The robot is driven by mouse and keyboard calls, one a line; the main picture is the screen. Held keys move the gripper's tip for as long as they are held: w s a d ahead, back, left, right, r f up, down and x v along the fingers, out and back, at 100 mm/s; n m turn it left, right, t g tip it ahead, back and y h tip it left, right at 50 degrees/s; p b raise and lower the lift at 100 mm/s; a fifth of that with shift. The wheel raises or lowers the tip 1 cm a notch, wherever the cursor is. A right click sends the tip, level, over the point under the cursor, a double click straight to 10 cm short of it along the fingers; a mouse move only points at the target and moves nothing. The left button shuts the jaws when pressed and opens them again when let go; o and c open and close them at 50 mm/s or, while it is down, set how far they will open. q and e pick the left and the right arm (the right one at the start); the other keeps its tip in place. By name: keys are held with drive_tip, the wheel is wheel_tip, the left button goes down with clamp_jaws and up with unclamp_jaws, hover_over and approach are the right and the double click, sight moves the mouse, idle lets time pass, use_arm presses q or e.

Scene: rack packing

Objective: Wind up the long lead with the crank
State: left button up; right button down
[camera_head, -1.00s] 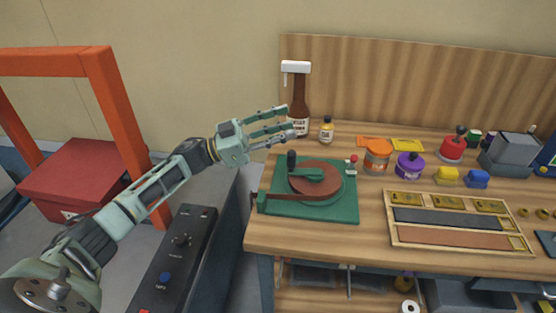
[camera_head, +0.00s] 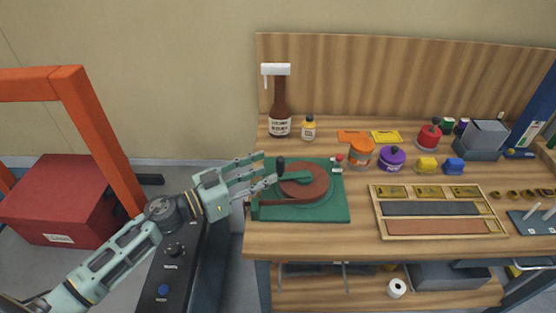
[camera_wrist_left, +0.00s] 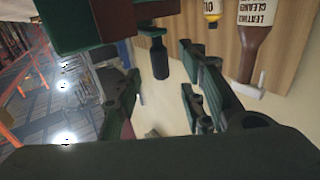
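The winder is a green base (camera_head: 332,207) with a brown reel (camera_head: 316,184) on the bench's left end. A green crank arm (camera_head: 296,177) lies over the reel, with an upright black knob (camera_head: 281,164) at its left end. A brown strip of lead (camera_head: 285,202) runs along the base's front toward the left. My left gripper (camera_head: 268,170) is open at the winder's left edge, its fingers pointing at the knob. In the left wrist view the knob (camera_wrist_left: 160,60) shows in the gap between the spread fingers (camera_wrist_left: 160,88), apparently untouched. My right gripper is out of view.
A brown bottle (camera_head: 280,118) and a small yellow-labelled bottle (camera_head: 309,128) stand behind the winder. An orange jar (camera_head: 361,153) and a purple jar (camera_head: 392,159) stand to its right. A wooden tray (camera_head: 380,224) lies further right. A red box (camera_head: 60,200) is at the far left.

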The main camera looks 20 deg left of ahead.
sight(281, 165)
use_arm(q)
drive_tip(key=p+x, duration=0.1)
drive_tip(key=x, duration=0.5)
clamp_jaws()
idle(0.3)
